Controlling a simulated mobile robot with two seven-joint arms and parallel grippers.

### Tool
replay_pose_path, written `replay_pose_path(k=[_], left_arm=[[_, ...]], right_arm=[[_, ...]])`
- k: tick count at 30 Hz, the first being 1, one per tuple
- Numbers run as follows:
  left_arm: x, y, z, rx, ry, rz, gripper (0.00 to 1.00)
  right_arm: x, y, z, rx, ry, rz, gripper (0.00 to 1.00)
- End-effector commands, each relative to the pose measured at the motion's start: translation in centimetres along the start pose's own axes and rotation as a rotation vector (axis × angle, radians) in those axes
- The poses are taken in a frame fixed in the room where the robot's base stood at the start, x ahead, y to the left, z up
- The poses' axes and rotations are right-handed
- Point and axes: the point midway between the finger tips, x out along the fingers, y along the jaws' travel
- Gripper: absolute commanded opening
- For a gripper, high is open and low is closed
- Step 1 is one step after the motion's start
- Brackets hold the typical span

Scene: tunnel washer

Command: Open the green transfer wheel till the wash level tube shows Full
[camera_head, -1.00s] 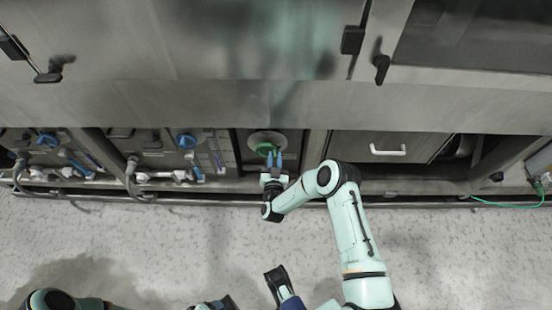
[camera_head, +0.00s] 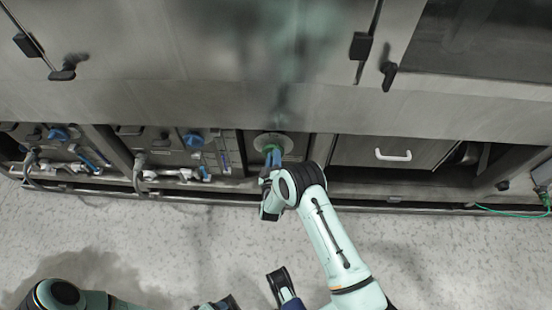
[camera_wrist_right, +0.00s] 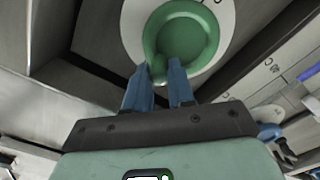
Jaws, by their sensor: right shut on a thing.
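The green transfer wheel (camera_wrist_right: 184,38) sits on a pale round plate (camera_wrist_right: 133,30) in the right wrist view. In the head view the wheel (camera_head: 271,150) shows small in the recess under the machine. My right gripper (camera_wrist_right: 160,80) has its two blue fingers at the wheel's lower rim, shut on a green part there. In the head view my right gripper (camera_head: 271,162) reaches the wheel from below, partly hidden by its own wrist.
Blue valve handles (camera_head: 193,140) and pipes (camera_head: 172,174) lie left of the wheel. A panel with a white handle (camera_head: 393,155) is to the right. A low rail (camera_head: 400,207) runs along the machine's foot. The speckled floor (camera_head: 450,260) in front is clear.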

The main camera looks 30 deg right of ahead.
Motion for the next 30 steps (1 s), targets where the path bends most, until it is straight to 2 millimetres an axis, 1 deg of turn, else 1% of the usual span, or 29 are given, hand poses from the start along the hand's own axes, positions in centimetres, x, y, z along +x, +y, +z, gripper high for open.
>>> replay_pose_path(k=[1, 6, 12, 29, 30], left_arm=[[0.08, -0.04, -0.12, 0.0, 0.003, 0.0, 0.72], [0.23, -0.09, -0.38, -0.001, 0.01, 0.0, 0.72], [0.32, -0.14, -0.56, -0.002, 0.015, -0.001, 0.72], [0.35, -0.15, -0.64, -0.002, 0.018, -0.001, 0.72], [0.35, -0.15, -0.63, -0.002, 0.017, -0.001, 0.72]], right_arm=[[-0.11, -0.34, -0.41, -0.03, 0.007, -0.005, 0.0], [-0.11, -0.53, -0.56, -0.124, 0.006, -0.005, 0.0], [-0.13, -0.72, -0.67, -0.19, 0.005, -0.007, 0.0], [-0.19, -0.84, -0.65, -0.216, 0.003, -0.009, 0.0], [-0.19, -0.85, -0.65, -0.215, 0.003, -0.009, 0.33]])
